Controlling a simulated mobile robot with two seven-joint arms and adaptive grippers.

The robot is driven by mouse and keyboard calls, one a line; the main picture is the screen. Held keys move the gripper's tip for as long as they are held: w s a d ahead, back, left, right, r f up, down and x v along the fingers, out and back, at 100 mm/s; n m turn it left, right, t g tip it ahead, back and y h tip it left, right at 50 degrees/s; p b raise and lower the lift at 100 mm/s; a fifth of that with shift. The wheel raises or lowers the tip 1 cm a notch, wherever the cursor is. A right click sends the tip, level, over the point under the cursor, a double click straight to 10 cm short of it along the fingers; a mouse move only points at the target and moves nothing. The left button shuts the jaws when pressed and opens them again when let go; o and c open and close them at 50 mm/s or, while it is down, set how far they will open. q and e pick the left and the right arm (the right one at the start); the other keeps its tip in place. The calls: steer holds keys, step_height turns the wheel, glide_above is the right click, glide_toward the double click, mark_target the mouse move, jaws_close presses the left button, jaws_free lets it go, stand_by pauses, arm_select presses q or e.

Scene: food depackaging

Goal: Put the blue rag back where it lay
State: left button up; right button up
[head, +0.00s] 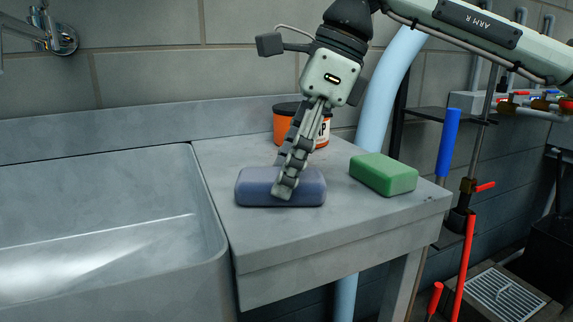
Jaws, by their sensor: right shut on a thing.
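The blue rag (252,188) looks like a rounded, block-shaped, blue-purple piece. It is low over the grey counter (340,225), close to the right side of the sink. I cannot tell whether it touches the counter or hangs just above it. My right gripper (284,190) comes down from above and is shut on the rag. My left gripper is not in view.
A green block (383,174) lies on the counter to the right. An orange tub (286,123) with a dark lid stands behind my right gripper. The sink (100,240) is at left. The counter's front and right edges drop off to the floor.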

steer(key=o, duration=1)
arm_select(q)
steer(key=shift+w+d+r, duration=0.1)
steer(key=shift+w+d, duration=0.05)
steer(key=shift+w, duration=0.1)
arm_select(e)
steer(key=shift+r, duration=0.1)
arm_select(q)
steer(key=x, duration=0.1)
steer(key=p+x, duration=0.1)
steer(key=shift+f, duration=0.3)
arm_select(e)
steer(key=v, duration=1.2)
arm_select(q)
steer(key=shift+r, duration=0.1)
